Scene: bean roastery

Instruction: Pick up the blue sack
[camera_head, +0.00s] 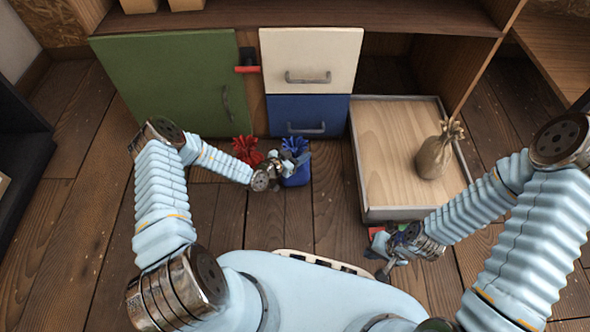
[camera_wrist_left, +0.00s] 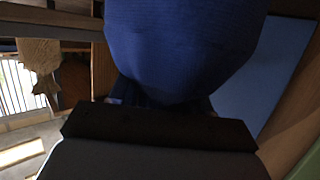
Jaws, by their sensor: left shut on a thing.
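The blue sack (camera_head: 299,174) is upright by the blue drawer front, with its gathered top showing. My left gripper (camera_head: 280,167) is shut on it, and the arm partly hides its left side. In the left wrist view the blue sack (camera_wrist_left: 180,50) fills the upper middle, close against the dark gripper part (camera_wrist_left: 158,127). Whether the sack touches the floor I cannot tell. My right gripper (camera_head: 376,264) is low by the tray's near edge, its fingers apart and empty.
A red sack (camera_head: 243,148) stands just left of the blue one. A grey-rimmed wooden tray (camera_head: 385,150) at right holds a brown sack (camera_head: 434,157). Behind are a green door (camera_head: 165,85), a white drawer (camera_head: 311,52) and a blue drawer (camera_head: 308,108). Floor is clear at left.

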